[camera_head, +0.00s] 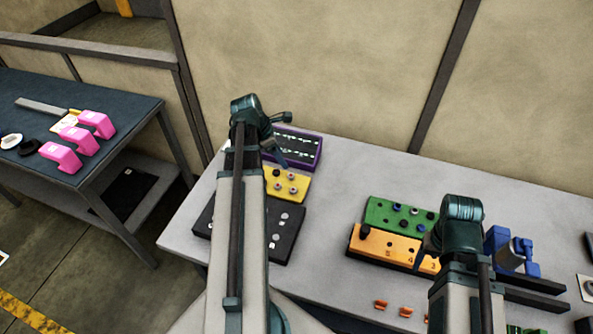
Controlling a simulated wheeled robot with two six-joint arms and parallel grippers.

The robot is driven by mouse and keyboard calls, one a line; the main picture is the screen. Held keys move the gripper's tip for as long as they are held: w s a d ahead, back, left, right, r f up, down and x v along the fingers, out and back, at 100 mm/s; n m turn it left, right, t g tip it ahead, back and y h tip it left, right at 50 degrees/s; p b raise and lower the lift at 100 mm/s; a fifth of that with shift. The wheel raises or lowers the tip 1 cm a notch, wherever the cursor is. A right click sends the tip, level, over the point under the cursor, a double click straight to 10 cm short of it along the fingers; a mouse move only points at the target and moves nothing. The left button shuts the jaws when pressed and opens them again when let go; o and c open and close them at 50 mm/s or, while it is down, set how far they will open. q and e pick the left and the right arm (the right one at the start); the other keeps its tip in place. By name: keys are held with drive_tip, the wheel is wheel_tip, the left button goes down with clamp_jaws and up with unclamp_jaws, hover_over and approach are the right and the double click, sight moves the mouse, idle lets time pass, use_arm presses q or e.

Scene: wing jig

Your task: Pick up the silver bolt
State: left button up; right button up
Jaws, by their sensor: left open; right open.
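Several small silver, bolt-like pieces stand in a yellow block (301,196) left of the middle of the grey table. Round silver pieces also show on a black tray (279,256) in front of it. I cannot tell which of them is the silver bolt. My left gripper (284,137) is open and appears empty, above the back of the yellow block by a purple-framed panel. My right gripper (424,256) is open, by the right end of an orange block. My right wrist hides much of it.
A green block (385,207) with blue, black and pale pieces stands behind the orange block (380,249). A blue fixture (529,262) stands at the right. Orange clips (405,312) lie in front. The grey table (335,180) is clear between the yellow and green blocks.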

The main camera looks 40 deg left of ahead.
use_arm(q)
drive_tip(key=a+n, duration=0.2)
drive_tip(key=b, duration=0.8)
hover_over(291, 175)
drive_tip(key=s+a, duration=0.1)
drive_tip(key=s, duration=0.1)
wheel_tip(291, 175, down, 8)
drive_tip(key=shift+w+a+r, duration=0.1)
drive_tip(key=shift+a+r, duration=0.05)
drive_tip(key=shift+r, duration=0.05)
use_arm(e)
drive_tip(key=f, duration=0.8)
drive_tip(key=shift+w, duration=0.25)
use_arm(q)
drive_tip(key=shift+f, duration=0.1)
drive_tip(key=b+x, duration=0.4)
drive_tip(key=shift+f+b, duration=0.3)
drive_tip(key=shift+f, duration=0.05)
use_arm(e)
wheel_tip(291, 175, down, 4)
drive_tip(key=shift+f, duration=0.2)
use_arm(q)
drive_tip(key=shift+f, duration=0.3)
use_arm(e)
drive_tip(key=shift+f, duration=0.3)
use_arm(q)
drive_tip(key=shift+r, duration=0.1)
use_arm(e)
drive_tip(key=shift+r, duration=0.1)
